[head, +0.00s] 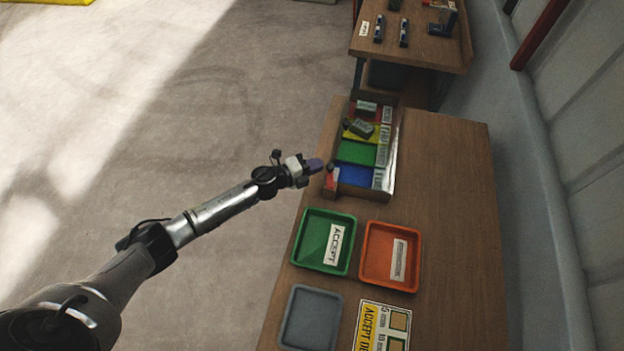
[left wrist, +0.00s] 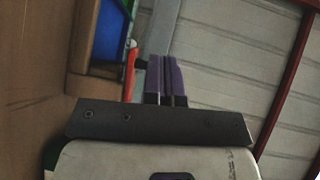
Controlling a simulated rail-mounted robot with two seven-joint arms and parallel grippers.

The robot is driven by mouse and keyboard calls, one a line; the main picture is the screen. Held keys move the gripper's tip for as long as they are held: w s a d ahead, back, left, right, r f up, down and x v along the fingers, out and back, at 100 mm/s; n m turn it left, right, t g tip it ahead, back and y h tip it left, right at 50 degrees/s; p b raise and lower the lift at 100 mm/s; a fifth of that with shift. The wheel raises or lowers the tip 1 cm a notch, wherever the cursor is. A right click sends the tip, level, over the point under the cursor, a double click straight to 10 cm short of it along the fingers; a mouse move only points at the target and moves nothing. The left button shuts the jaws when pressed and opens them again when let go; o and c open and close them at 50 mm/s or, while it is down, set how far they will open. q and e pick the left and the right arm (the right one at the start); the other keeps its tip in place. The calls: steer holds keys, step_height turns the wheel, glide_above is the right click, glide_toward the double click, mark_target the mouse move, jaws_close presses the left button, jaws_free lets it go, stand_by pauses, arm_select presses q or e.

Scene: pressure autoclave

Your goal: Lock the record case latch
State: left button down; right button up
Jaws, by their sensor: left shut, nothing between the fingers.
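A wooden case (head: 392,178) with red, yellow, green and blue sections stands open at the table's far left edge; I take it to be the record case. A small red piece (head: 332,178) sits at its near left side, and I cannot tell if it is the latch. My left gripper (head: 315,166) is just left of the case with its purple fingers shut and empty. In the left wrist view the fingers (left wrist: 165,78) are close beside the red piece (left wrist: 130,70); I cannot tell if they touch. The case wall (left wrist: 80,85) shows behind. My right gripper is out of view.
A green tray (head: 309,262) marked ACCEPT, an orange tray (head: 370,273), a grey tray (head: 290,338) and a yellow sign (head: 368,325) lie nearer on the table. The table's right side (head: 455,210) is clear. A second table (head: 425,50) stands beyond.

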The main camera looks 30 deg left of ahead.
arm_select(q)
steer(key=s+a+r, duration=0.2)
steer(key=s+a, duration=0.3)
steer(key=a, duration=0.7)
steer(key=shift+s+a, duration=0.15)
steer(key=shift+a, duration=0.1)
steer(key=shift+r, duration=0.1)
